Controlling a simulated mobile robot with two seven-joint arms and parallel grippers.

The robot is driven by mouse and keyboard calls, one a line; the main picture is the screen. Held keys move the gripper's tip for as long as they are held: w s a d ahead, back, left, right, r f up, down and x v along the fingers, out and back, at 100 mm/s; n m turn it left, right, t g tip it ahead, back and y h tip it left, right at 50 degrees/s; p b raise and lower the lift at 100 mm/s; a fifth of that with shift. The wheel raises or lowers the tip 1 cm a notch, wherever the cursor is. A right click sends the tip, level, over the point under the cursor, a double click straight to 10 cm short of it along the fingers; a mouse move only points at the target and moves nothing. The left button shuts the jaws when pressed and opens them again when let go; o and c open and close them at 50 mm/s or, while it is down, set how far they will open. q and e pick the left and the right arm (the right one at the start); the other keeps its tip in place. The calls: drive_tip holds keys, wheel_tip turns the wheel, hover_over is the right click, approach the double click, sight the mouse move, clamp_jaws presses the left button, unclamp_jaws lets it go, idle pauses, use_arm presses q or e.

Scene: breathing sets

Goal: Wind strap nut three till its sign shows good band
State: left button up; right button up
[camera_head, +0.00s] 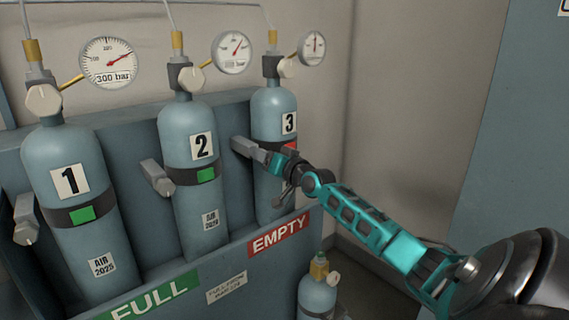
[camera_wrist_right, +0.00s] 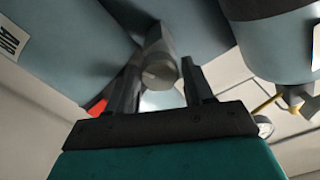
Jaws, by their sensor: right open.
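Strap nut three (camera_head: 245,147) is a grey block on a stem at the left side of the cylinder marked 3 (camera_head: 273,108). The strap's sign (camera_head: 291,146) shows red and is partly covered by my gripper; a bit of the red also shows in the right wrist view (camera_wrist_right: 97,107). My right gripper (camera_head: 268,159) comes in from the right, close to the nut. In the right wrist view its jaws (camera_wrist_right: 160,84) are open, with the nut's grey end (camera_wrist_right: 159,70) between them; I cannot tell whether they touch it. My left gripper is not in view.
Cylinders 1 (camera_head: 75,165) and 2 (camera_head: 190,140) stand to the left, with green signs and their own strap nuts. Gauges hang above. The rack's front rail carries FULL (camera_head: 155,298) and EMPTY (camera_head: 279,235) labels. A small cylinder (camera_head: 317,295) stands below.

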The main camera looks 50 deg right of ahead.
drive_tip(key=s+a+p, duration=0.1)
drive_tip(key=s, duration=1)
drive_tip(key=shift+s+a+r, duration=0.15)
drive_tip(key=shift+s, duration=0.15)
